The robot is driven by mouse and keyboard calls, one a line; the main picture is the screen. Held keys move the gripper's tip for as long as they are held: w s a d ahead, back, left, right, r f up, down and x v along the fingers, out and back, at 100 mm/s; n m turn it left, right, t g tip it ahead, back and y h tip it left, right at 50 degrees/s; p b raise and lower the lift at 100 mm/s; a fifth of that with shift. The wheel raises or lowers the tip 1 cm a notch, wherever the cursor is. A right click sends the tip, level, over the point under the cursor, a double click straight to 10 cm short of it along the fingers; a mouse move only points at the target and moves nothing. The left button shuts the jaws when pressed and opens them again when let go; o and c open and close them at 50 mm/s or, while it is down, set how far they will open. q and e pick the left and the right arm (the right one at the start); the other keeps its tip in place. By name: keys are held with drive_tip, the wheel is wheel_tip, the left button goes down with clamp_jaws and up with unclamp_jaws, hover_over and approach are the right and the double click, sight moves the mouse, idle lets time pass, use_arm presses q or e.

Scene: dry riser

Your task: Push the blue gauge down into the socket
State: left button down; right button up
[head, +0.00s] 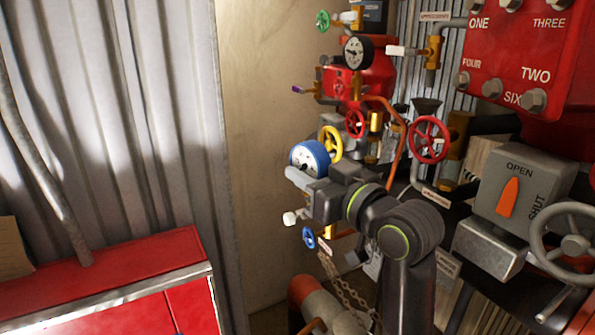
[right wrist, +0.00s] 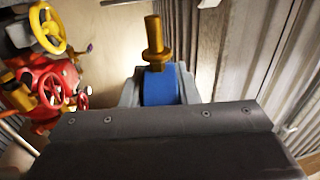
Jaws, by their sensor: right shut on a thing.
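The blue gauge (head: 310,158) has a white dial and is held in front of the pipework in the head view. My right gripper (head: 300,178) is shut on it. In the right wrist view the blue gauge body (right wrist: 160,88) sits between the two grey fingers of my right gripper (right wrist: 159,80). The gauge's brass stem (right wrist: 154,45) sticks out beyond the fingertips and its free end touches nothing that I can see. I cannot pick out the socket for certain in either view. My left gripper is not in view.
A yellow handwheel (head: 331,143) is close behind the gauge. Red handwheels (head: 429,140), a black-and-white gauge (head: 353,53) and an orange pipe (head: 399,130) crowd the riser. A red cabinet (head: 130,270) stands at the lower left. The space left of the gauge is clear.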

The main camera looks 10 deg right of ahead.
drive_tip(key=d, duration=0.1)
drive_tip(key=w+d, duration=0.1)
drive_tip(key=d+f, duration=0.1)
drive_tip(key=d, duration=0.1)
drive_tip(key=shift+w, duration=0.4)
drive_tip(key=shift+d+f, duration=0.15)
drive_tip(key=shift+f, duration=0.1)
idle(0.4)
idle(0.8)
drive_tip(key=shift+f+b, duration=1)
drive_tip(key=shift+f, duration=0.7)
idle(1.3)
drive_tip(key=o, duration=1)
drive_tip(key=shift+o, duration=0.2)
